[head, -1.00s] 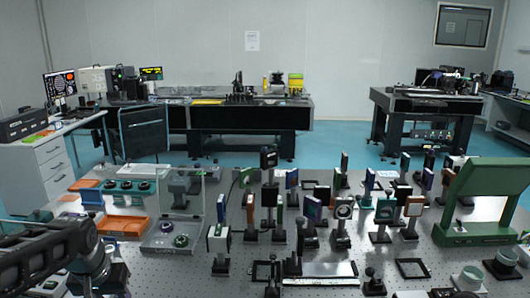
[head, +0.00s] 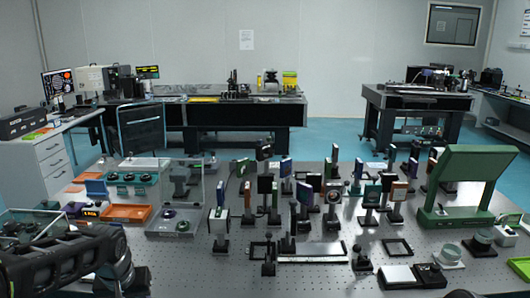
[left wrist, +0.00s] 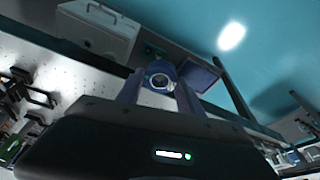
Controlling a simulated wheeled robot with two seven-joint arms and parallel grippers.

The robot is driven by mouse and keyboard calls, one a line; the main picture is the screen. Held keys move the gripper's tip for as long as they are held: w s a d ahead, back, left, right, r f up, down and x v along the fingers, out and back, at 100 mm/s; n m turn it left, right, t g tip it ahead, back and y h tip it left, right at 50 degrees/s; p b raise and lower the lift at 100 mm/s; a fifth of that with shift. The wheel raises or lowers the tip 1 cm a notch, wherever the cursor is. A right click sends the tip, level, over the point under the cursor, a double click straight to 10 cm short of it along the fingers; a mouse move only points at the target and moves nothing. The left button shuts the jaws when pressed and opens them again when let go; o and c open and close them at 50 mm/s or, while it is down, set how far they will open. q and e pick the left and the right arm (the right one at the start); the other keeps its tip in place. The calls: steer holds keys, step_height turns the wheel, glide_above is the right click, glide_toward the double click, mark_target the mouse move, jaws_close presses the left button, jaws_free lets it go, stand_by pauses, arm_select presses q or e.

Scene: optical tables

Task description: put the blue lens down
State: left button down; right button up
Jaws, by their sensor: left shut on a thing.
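In the left wrist view, my left gripper (left wrist: 160,84) is shut on the blue lens (left wrist: 160,69), a small round blue mount with a pale glass centre. The lens sits between the two fingertips, with blue floor and furniture behind it. In the head view my left arm comes in at the lower left, over the front left of the table; its fingers and the lens cannot be made out there. My right gripper is not in view.
The perforated optical table (head: 190,272) has clear room along its front. Several upright optics crowd its middle. A clear-walled tray (head: 172,222) and an orange tray (head: 125,212) are at left. A large green panel (head: 470,180) stands at right.

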arm_select(q)
steer(key=w+d+f+m, duration=0.1)
steer(key=d+f+m, duration=0.2)
steer(key=d, duration=1)
step_height(320, 180, down, 2)
steer(key=shift+f+h, duration=0.2)
steer(key=shift+h, duration=0.2)
steer(key=shift+w, duration=0.1)
